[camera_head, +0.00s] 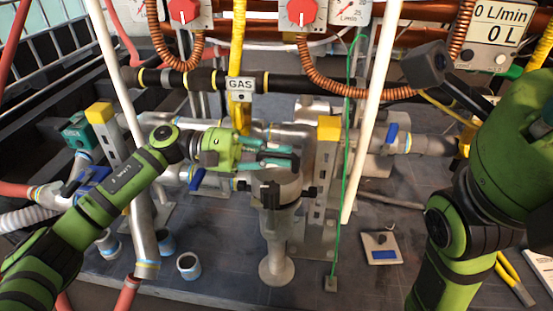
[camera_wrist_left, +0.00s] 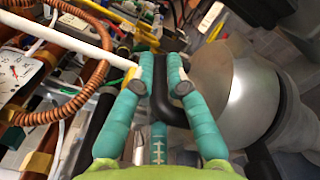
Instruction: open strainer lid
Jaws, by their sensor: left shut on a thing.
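My left gripper (camera_head: 285,157) is over the strainer's top. In the left wrist view its teal fingers (camera_wrist_left: 163,75) are closed around the black handle. The lid is largely hidden by the gripper in the head view. My right arm is at the right; its fingers are not visible.
Grey pipes run behind the strainer, with a yellow gas line (camera_head: 237,60) and a black pipe above. A thin white pole (camera_head: 372,115) and a green wire (camera_head: 347,180) stand to the right. A small cup (camera_head: 188,266) and a grey plate (camera_head: 381,247) lie on the dark floor.

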